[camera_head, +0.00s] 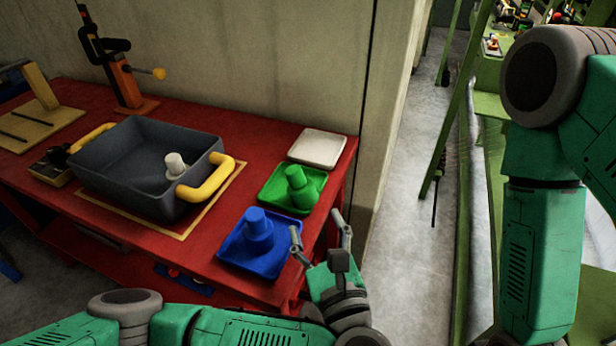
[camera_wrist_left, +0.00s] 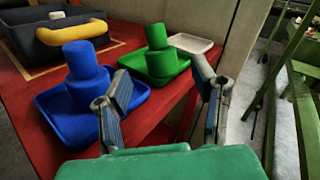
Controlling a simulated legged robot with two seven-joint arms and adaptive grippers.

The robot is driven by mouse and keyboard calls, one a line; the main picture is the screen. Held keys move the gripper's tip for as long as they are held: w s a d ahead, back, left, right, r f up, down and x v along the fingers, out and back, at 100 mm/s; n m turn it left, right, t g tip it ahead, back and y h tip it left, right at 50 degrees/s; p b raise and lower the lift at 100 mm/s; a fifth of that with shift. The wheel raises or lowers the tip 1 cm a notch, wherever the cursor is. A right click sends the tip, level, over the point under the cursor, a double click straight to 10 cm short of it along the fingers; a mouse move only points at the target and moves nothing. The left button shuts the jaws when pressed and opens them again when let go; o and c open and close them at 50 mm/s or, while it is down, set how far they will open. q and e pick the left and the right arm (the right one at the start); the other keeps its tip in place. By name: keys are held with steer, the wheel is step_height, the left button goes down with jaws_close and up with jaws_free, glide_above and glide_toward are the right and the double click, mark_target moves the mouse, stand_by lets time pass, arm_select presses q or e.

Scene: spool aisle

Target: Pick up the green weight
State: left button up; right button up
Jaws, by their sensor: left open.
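The green weight (camera_head: 299,187) stands upright on a green tray (camera_head: 269,198) near the right end of the red table. It also shows in the left wrist view (camera_wrist_left: 159,51), beyond the fingers. A blue weight (camera_head: 258,231) stands on a blue tray (camera_head: 233,258) in front of it. My left gripper (camera_head: 321,240) is open and empty, just off the table's right edge, right of the blue tray and short of the green weight. In the left wrist view its fingers (camera_wrist_left: 166,95) are spread, one overlapping the blue tray. My right gripper is not in view.
A white tray (camera_head: 317,148) lies empty behind the green tray. A grey bin (camera_head: 110,168) with yellow handles holds a white weight (camera_head: 175,164). An orange-and-black stand (camera_head: 124,82) is at the back. A wall (camera_head: 385,125) rises behind the table; green racking stands right.

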mark_target(298, 183)
arm_select(q)
steer(key=x, duration=0.3)
steer(key=a+b+x, duration=0.1)
steer(key=x, duration=0.3)
steer(key=shift+a, duration=0.3)
steer(key=shift+w+d+b, duration=0.1)
steer(key=shift+w+b, duration=0.2)
steer(key=shift+w+d, duration=0.25)
steer(key=shift+d, duration=0.2)
steer(key=shift+w+b, duration=0.3)
steer(key=shift+w, duration=0.05)
steer(key=x, duration=0.2)
steer(key=a+x, duration=0.1)
steer(key=x, duration=0.1)
steer(key=shift+r+b, duration=0.1)
steer(key=shift+b, duration=0.25)
steer(key=shift+a, duration=0.1)
steer(key=shift+d, duration=0.3)
steer(key=c, duration=0.4)
steer(key=shift+d, duration=0.25)
jaws_close()
steer(key=shift+a, duration=0.15)
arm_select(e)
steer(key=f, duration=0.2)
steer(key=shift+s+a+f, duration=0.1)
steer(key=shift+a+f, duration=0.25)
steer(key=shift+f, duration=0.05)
